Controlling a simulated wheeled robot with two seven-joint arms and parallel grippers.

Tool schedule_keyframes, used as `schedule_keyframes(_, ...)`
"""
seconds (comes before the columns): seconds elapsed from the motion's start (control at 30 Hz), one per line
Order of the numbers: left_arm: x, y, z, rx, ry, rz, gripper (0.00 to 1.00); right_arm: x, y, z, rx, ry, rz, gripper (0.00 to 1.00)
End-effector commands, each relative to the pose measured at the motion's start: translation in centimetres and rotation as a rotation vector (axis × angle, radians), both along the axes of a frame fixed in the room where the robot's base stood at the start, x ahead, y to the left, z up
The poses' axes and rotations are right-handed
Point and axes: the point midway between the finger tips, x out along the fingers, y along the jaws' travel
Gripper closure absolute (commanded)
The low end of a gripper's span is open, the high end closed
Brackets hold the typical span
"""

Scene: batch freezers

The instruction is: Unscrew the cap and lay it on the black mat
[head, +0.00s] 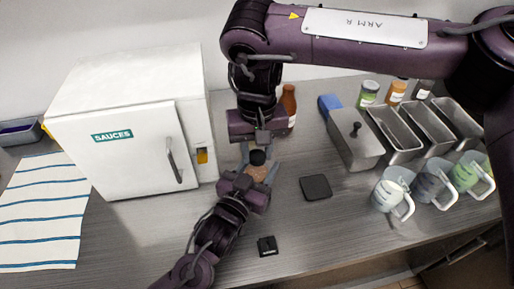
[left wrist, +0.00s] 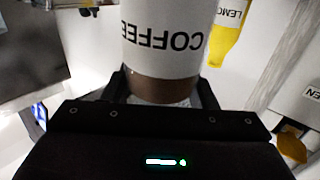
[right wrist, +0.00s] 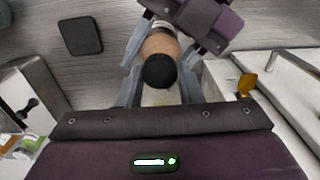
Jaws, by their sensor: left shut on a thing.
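My left gripper (head: 252,174) is shut around the jar's brown body (head: 257,172). The left wrist view shows its white COFFEE label (left wrist: 168,38) upside down. My right gripper (head: 257,146) is above the jar, pointing down. In the right wrist view its fingers are apart on either side of the cap (right wrist: 160,71), with gaps showing; the cap is on the jar. The black square mat (head: 315,187) lies bare to the right of the jar; it also shows in the right wrist view (right wrist: 80,35).
A white SAUCES freezer (head: 120,150) stands left. A brown bottle (head: 289,103) is behind my right gripper. Metal bins (head: 395,135) and several measuring jugs (head: 392,190) are at the right. A small black object (head: 267,246) lies near the front edge. Counter around the mat is clear.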

Motion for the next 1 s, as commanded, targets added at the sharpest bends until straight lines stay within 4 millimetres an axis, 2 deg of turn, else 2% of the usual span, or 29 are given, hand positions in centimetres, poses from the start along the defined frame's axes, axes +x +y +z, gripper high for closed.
schedule_keyframes(0.03,0.0,0.01,0.02,0.0,0.0,0.0,1.0,0.01,-0.02,0.01,-0.001,0.0,0.0,0.88)
schedule_keyframes(0.1,0.0,0.01,0.02,0.0,0.0,0.0,1.0,0.01,-0.02,0.01,-0.001,0.0,0.0,0.95)
schedule_keyframes(0.23,0.0,0.01,0.02,0.0,0.0,0.0,1.0,0.01,-0.02,0.02,-0.001,0.0,0.029,0.95)
schedule_keyframes(0.37,0.0,0.01,0.02,0.0,0.0,0.0,1.0,0.02,-0.03,0.03,-0.001,0.0,0.2,0.95)
schedule_keyframes(1.0,0.0,0.02,0.02,0.0,0.0,0.0,1.0,0.05,-0.04,0.13,-0.002,-0.001,1.626,0.95)
